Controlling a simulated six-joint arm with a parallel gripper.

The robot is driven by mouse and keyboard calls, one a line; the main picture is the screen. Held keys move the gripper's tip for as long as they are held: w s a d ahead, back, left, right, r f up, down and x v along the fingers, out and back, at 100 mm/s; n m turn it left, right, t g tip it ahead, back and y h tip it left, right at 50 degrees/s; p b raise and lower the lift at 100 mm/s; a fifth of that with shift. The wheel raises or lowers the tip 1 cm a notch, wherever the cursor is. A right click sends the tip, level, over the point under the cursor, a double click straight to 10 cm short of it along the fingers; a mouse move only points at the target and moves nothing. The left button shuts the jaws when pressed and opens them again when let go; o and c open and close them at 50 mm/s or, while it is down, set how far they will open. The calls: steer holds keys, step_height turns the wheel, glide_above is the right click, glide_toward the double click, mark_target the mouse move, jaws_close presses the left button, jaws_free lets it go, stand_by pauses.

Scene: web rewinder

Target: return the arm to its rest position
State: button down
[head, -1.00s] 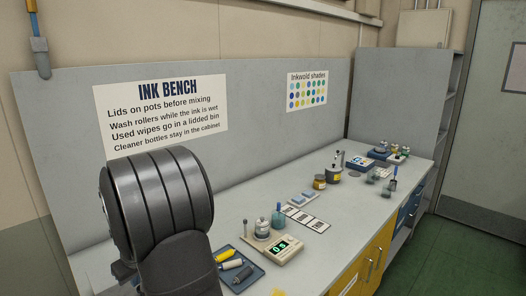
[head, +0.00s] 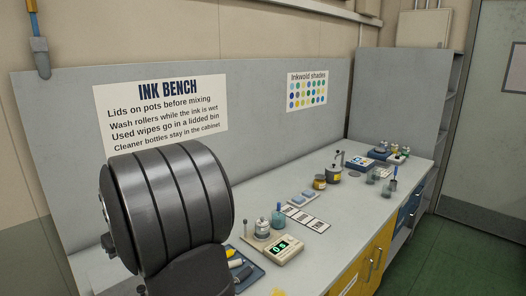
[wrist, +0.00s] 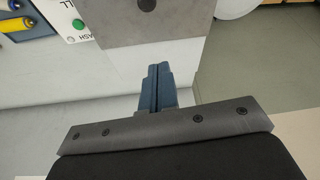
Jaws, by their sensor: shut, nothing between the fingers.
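My gripper (wrist: 159,70) shows in the wrist view as two blue-grey fingers pressed together, with nothing between them. It hangs over a pale grey surface, clear of any object I can see. In the head view a dark ribbed part of my arm stands at the left in front of the ink bench (head: 340,225). My gripper is out of the head view.
A tray (head: 245,280) with yellow and white tools lies beside my arm, partly hidden. A scale (head: 283,251), jars and pots stand along the bench.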

steer(key=x, duration=0.8)
steer(key=shift+s+d+f, duration=0.15)
steer(key=shift+d+f, duration=0.05)
steer(key=shift+f, duration=0.1)
steer(key=s+d, duration=0.2)
steer(key=d, duration=0.1)
steer(key=shift+f, duration=0.35)
steer(key=w+a, duration=0.8)
steer(key=shift+w+a, duration=0.2)
steer(key=shift+a, duration=0.1)
steer(key=w+a, duration=0.1)
steer(key=w+a+r, duration=0.1)
steer(key=a, duration=0.1)
steer(key=shift+r, duration=0.1)
steer(key=v, duration=1)
steer(key=s+d+f, duration=0.1)
steer(key=d+f, duration=0.1)
steer(key=d, duration=0.1)
steer(key=s+d+f+n+g+h, duration=0.1)
steer(key=d+f, duration=0.2)
steer(key=d, duration=0.1)
steer(key=s+d+f+n+h, duration=0.1)
steer(key=d+f, duration=0.2)
steer(key=d, duration=0.1)
steer(key=shift+s+d+f+g, duration=0.15)
steer(key=shift+s+g, duration=0.15)
steer(key=shift+s, duration=0.05)
